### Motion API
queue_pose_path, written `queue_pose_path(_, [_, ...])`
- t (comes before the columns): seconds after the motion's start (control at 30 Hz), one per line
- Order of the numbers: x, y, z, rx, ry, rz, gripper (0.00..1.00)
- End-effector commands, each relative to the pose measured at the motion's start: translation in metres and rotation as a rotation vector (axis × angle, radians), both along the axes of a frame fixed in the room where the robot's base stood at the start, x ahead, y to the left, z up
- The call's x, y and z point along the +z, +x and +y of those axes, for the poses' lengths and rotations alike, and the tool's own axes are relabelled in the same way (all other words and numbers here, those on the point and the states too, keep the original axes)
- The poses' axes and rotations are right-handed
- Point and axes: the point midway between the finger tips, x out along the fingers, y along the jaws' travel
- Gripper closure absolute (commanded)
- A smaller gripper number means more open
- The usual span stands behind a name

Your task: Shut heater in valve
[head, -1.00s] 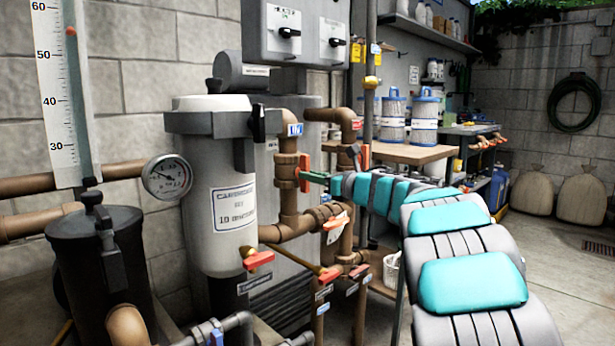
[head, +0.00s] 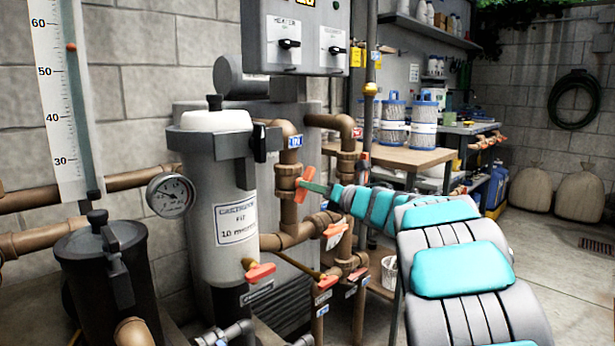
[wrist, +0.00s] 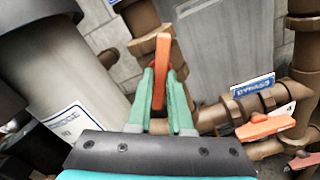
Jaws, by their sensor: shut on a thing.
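The heater in valve has an orange lever handle (head: 304,187) on the brown vertical pipe below a blue "IN" tag (head: 294,142), right of the white filter canister. The handle stands tilted in the head view, its top leaning right. My gripper (head: 318,188) reaches it from the right. In the wrist view, the green fingers of my gripper (wrist: 161,82) are shut on the orange handle (wrist: 162,60), one finger on each side. The valve body is partly hidden behind handle and fingers.
Other orange handles sit close by: one below the canister (head: 260,272), one at right (head: 335,229), also in the wrist view (wrist: 265,126). A pressure gauge (head: 170,195) and the canister (head: 220,200) stand left. A workbench (head: 410,158) stands behind. Open floor lies right.

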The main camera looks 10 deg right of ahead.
Motion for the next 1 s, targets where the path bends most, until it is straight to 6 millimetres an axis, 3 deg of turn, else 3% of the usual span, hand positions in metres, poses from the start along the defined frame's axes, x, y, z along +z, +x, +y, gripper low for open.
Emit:
queue_pose_path(0.47, [0.0065,-0.0002,0.0006,0.002,0.328,0.236,1.0])
queue_pose_path(1.0, [0.0009,0.0001,0.0002,0.001,0.863,0.624,1.0])
